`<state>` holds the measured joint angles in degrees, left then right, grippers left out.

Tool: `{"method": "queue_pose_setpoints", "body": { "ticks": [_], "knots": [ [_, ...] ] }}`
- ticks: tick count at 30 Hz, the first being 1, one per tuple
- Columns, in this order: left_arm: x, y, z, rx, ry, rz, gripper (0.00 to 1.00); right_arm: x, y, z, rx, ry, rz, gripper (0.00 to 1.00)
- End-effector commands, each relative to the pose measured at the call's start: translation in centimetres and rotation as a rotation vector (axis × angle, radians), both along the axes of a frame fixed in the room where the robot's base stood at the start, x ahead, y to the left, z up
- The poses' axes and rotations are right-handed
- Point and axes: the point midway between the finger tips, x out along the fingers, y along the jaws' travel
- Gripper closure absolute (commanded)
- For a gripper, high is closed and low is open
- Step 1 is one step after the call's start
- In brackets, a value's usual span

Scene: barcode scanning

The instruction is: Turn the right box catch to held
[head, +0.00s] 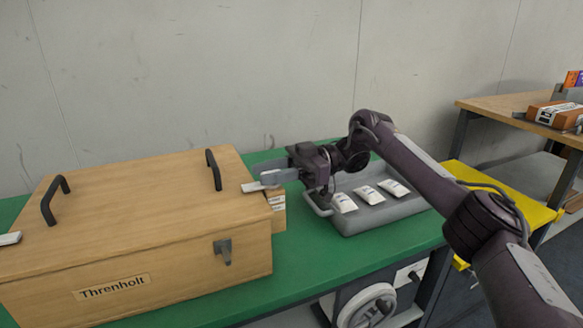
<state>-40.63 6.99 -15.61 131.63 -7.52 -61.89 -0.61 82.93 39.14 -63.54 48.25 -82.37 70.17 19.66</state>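A wooden box (130,230) marked "Threnholt" stands on the green table, its lid down. A flat white tab (252,187) sits at the lid's right edge and looks like the right catch. A similar white tab (9,239) shows at the left edge. A dark metal latch (223,250) is on the box front, toward the right. My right gripper (268,172) is at the right edge, its grey fingers pointing left, close to the right tab. Whether the fingers touch or grip the tab I cannot tell. My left gripper is out of view.
Two dark handles (214,170) stand up from the lid. A small labelled carton (278,209) is beside the box, below my gripper. A grey tray (390,214) with three white packets stands right of it. Bare green table (300,262) lies in front.

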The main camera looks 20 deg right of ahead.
Motion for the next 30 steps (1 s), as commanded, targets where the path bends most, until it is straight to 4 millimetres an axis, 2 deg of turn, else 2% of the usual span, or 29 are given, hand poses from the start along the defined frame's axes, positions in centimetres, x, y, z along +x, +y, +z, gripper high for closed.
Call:
{"method": "queue_pose_setpoints", "body": {
  "ticks": [2,16,21,30],
  "knots": [
    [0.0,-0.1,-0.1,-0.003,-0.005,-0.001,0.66,0.1,-1.1,0.2,-0.002,-0.003,-0.009,0.67],
    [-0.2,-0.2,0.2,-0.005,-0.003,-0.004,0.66,0.4,-5.3,0.2,0.001,-0.004,-0.008,0.67],
    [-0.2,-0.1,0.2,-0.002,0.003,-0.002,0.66,0.4,-6.0,0.1,0.001,-0.002,-0.005,0.67],
    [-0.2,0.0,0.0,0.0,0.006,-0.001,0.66,0.4,-6.1,0.1,0.002,-0.002,-0.004,0.67]
  ]
}}
